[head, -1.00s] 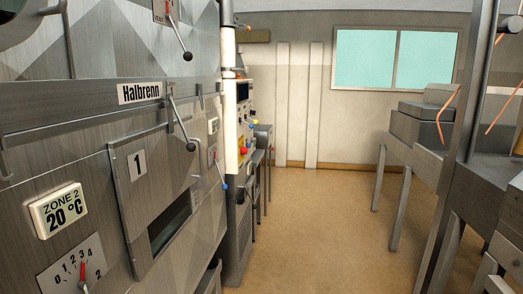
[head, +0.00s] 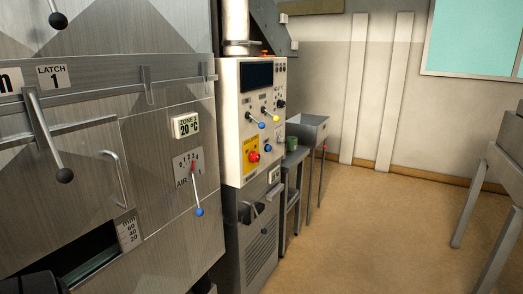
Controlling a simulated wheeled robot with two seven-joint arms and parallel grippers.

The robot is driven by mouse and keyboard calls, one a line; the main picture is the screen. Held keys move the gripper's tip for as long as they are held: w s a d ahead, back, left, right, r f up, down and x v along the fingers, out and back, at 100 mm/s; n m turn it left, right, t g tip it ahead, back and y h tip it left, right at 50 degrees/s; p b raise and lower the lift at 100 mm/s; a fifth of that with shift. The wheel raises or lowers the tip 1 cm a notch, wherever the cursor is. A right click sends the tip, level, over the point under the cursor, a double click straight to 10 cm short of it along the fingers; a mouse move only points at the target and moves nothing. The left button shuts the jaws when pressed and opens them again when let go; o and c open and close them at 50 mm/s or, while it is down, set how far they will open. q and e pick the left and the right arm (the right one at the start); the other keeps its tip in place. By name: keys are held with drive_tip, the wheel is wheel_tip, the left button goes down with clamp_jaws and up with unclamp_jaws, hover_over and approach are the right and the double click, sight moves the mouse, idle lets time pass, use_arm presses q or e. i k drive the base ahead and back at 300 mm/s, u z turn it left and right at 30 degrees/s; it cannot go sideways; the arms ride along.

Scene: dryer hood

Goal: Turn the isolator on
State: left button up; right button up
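A cream control panel (head: 262,110) stands at the right end of the dryer. On it, a red knob (head: 254,156) sits on a yellow plate (head: 249,146), which looks like the isolator; its lettering is too small to read, and I cannot tell the knob's setting. Neither gripper can be made out in the head view. A dark shape at the bottom left corner may be part of my own arm.
An air lever with a blue ball (head: 198,190) juts from the dryer front at left.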

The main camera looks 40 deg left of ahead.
sight(255, 157)
drive_tip(key=u, duration=0.75)
drive_tip(key=i, duration=1.35)
drive_tip(key=u, duration=1.25)
